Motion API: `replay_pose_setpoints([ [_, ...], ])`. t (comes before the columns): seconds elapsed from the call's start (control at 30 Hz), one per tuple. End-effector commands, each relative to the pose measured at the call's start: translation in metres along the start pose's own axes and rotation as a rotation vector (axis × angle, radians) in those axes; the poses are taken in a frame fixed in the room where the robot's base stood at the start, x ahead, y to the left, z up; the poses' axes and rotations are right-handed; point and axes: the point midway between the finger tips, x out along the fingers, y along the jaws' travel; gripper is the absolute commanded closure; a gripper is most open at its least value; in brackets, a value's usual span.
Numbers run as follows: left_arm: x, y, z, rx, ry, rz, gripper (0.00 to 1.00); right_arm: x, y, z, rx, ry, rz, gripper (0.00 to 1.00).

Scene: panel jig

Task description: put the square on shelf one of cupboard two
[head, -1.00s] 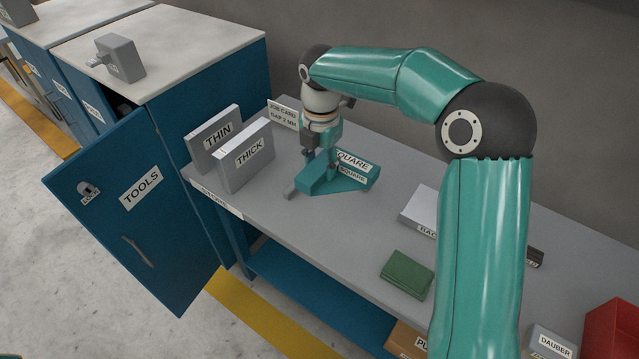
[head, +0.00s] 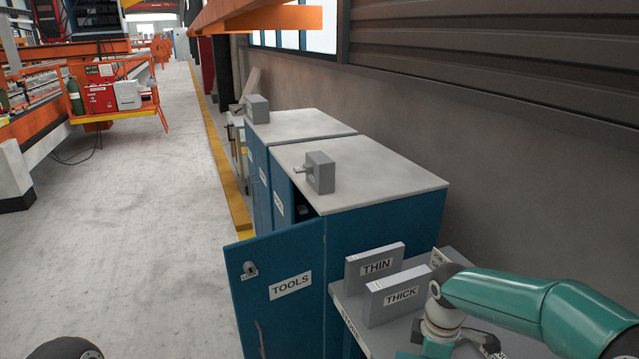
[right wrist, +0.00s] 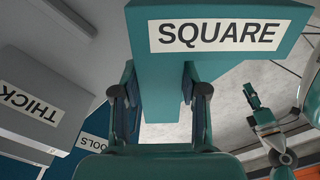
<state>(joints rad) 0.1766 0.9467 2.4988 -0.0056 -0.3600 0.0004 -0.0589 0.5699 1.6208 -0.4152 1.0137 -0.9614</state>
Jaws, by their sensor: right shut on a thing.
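My right gripper (right wrist: 160,105) is shut on the teal square (right wrist: 220,36), whose SQUARE label faces the right wrist camera. In the head view my right arm comes in at the lower right; its gripper is mostly cut off by the bottom edge. Two blue cupboards with pale tops stand side by side, a near one (head: 385,235) and a far one (head: 290,124). The near one's TOOLS door (head: 290,290) stands open. Its shelves are hidden, and I cannot read which is cupboard two. A teal arm end, perhaps my left gripper (right wrist: 262,118), shows small in the right wrist view.
THIN (head: 374,266) and THICK (head: 398,296) blocks stand upright on the grey bench (head: 350,310), beside the near cupboard. Open floor (head: 150,230) lies left of the open door.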

Motion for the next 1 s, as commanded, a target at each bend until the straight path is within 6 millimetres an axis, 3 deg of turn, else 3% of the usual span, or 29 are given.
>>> replay_pose_setpoints([
  [0.23,0.0,0.0,0.0,0.0,0.0,0.0,0.6,0.018,0.001,-0.013,0.506,0.002,0.001,1.0],
  [0.53,0.0,0.0,0.0,0.0,0.0,0.0,0.6,0.023,0.008,-0.019,1.051,0.003,0.002,1.0],
  [0.77,0.0,0.0,0.0,0.0,0.0,0.0,0.6,0.027,0.008,-0.019,1.235,0.0,0.001,1.0],
  [1.0,0.0,0.0,0.0,0.0,0.0,0.0,0.6,0.059,-0.016,-0.011,1.257,-0.003,0.002,1.0],
])
